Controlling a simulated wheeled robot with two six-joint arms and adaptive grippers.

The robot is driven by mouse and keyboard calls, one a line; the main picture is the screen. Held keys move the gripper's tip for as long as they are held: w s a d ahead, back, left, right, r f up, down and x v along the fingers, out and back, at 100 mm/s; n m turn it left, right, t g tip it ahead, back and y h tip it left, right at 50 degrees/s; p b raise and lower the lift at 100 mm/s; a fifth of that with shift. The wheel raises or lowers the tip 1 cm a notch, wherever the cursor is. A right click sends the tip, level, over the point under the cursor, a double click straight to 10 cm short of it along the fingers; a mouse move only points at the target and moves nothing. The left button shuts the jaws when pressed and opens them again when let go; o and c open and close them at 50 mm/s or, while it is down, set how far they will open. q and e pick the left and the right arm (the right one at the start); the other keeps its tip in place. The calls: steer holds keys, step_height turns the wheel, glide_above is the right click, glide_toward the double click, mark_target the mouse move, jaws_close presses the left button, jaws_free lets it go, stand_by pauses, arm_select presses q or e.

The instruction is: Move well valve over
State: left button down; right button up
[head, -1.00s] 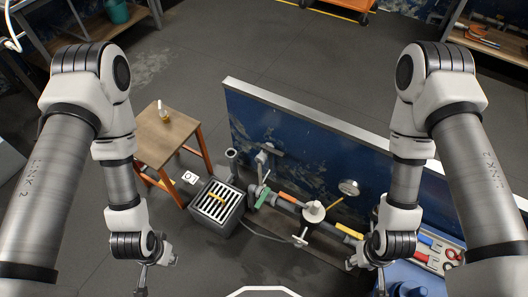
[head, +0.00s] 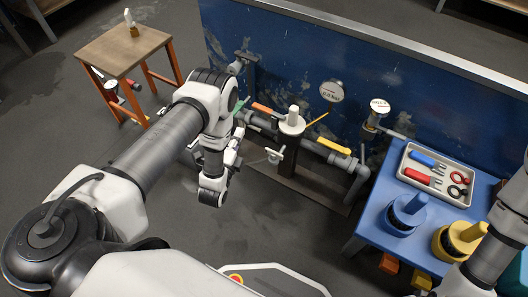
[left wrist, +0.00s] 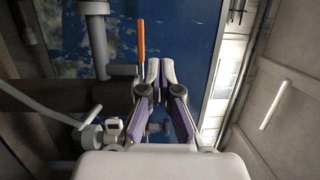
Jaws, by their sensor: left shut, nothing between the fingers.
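A pipe run in front of the blue panel carries several valves with a green handle (head: 238,110), an orange handle (head: 265,109) and a yellow handle (head: 340,147). I cannot tell which is the well valve. My left gripper (head: 237,136) is by the left part of the pipe run, partly hidden by its own wrist. In the left wrist view, its fingers (left wrist: 160,68) are shut and empty, just right of an upright orange handle (left wrist: 141,42). I cannot tell whether they touch. My right gripper is not in view; only part of that arm shows at the right edge.
Gauges (head: 332,91) stand above the pipes. A blue table (head: 372,222) at right holds a tool tray (head: 408,178) and blue and yellow round items. A wooden stool (head: 105,52) stands at upper left. The blue panel (head: 290,50) blocks the back.

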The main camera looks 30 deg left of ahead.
arm_select(q)
step_height(320, 180, down, 6)
steer(key=s+a+b, duration=0.1)
steer(key=s, duration=0.1)
steer(key=w+a+b, duration=0.5)
steer(key=w, duration=0.5)
steer(key=shift+w+a+r+g+b, duration=0.2)
steer(key=shift+a+g+b, duration=0.1)
steer(key=shift+b, duration=0.1)
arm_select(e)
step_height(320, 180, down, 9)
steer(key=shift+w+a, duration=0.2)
